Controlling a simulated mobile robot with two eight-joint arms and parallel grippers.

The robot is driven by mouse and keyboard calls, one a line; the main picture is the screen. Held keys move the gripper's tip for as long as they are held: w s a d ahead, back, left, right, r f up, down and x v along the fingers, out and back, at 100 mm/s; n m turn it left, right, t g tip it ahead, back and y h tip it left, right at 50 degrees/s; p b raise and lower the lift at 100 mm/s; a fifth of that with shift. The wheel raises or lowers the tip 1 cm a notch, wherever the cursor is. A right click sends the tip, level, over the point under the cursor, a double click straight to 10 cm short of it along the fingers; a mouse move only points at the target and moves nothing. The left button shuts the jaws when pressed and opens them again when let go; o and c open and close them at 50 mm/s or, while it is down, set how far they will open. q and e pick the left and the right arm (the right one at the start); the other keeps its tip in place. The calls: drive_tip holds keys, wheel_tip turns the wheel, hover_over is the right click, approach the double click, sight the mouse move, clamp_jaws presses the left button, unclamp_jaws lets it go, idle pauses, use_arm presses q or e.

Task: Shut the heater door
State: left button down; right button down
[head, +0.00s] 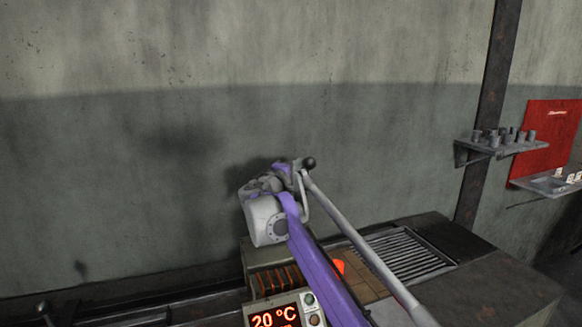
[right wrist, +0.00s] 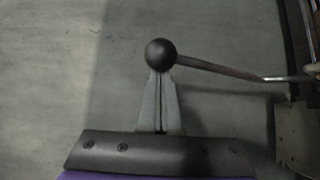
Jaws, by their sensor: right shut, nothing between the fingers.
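The heater (head: 257,253) stands low in the middle of the head view, with orange bars in its front. A handle with a black ball knob (head: 308,163) rises above it; a thin bent rod runs from the knob. My right gripper (head: 298,168) is at the knob, on its left. In the right wrist view the shut, empty fingers (right wrist: 159,76) point at the knob (right wrist: 160,54), which sits right at their tips. I cannot tell whether they touch. My purple right arm hides part of the heater, and I cannot make out the door clearly. My left gripper is out of view.
A display (head: 274,319) reads 20 °C. A slatted grate (head: 408,254) lies in the bench top at right. A long grey bar (head: 360,243) slants across in front of it. A shelf (head: 505,147) with small grey parts and a red panel (head: 550,135) hang at right.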

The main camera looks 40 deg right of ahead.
drive_tip(key=s+a+f+m+h+b, duration=0.3)
drive_tip(key=s+f+b, duration=0.1)
drive_tip(key=s+f, duration=0.4)
drive_tip(key=s+a+f+m+h+b, duration=0.3)
drive_tip(key=s+f, duration=0.6)
drive_tip(key=s, duration=0.4)
drive_tip(key=shift+s+a+f+m+b, duration=0.2)
drive_tip(key=shift+a+m+b, duration=0.2)
drive_tip(key=shift+m, duration=0.2)
drive_tip(key=shift+r, duration=0.1)
